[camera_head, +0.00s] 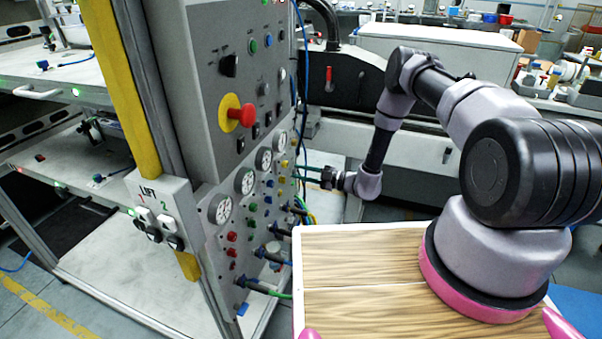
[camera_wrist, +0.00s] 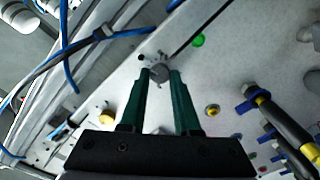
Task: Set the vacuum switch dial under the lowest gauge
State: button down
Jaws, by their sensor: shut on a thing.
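My gripper (camera_wrist: 161,80) has its green fingers closed on a small round grey dial (camera_wrist: 158,74) on the pale panel. Marks surround the dial on the panel face. In the head view my gripper (camera_head: 299,173) reaches the panel's far edge from the right, and the dial is too small to make out. Several round white gauges run in a slanting row on the grey panel. The nearest gauge (camera_head: 220,208) appears lowest in the picture, and the farthest gauge (camera_head: 280,141) is nearer my gripper. No gauge shows clearly in the wrist view, and the dial's setting is unreadable.
A green button (camera_wrist: 198,40) and a yellow-ringed knob (camera_wrist: 212,110) are close to the dial. Blue connectors with cables (camera_head: 258,286) stick out from the lower panel. A red emergency stop (camera_head: 242,115) juts out above the gauges. A blue cable (camera_wrist: 68,50) crosses the wrist view's left.

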jog(key=n, duration=0.6)
jog(key=shift+n, duration=0.3)
jog(key=n, duration=1.8)
jog(key=shift+d+f, duration=0.1)
jog(key=shift+f, duration=0.15)
jog(key=shift+n, duration=0.4)
jog(key=c, duration=0.6)
grip_release()
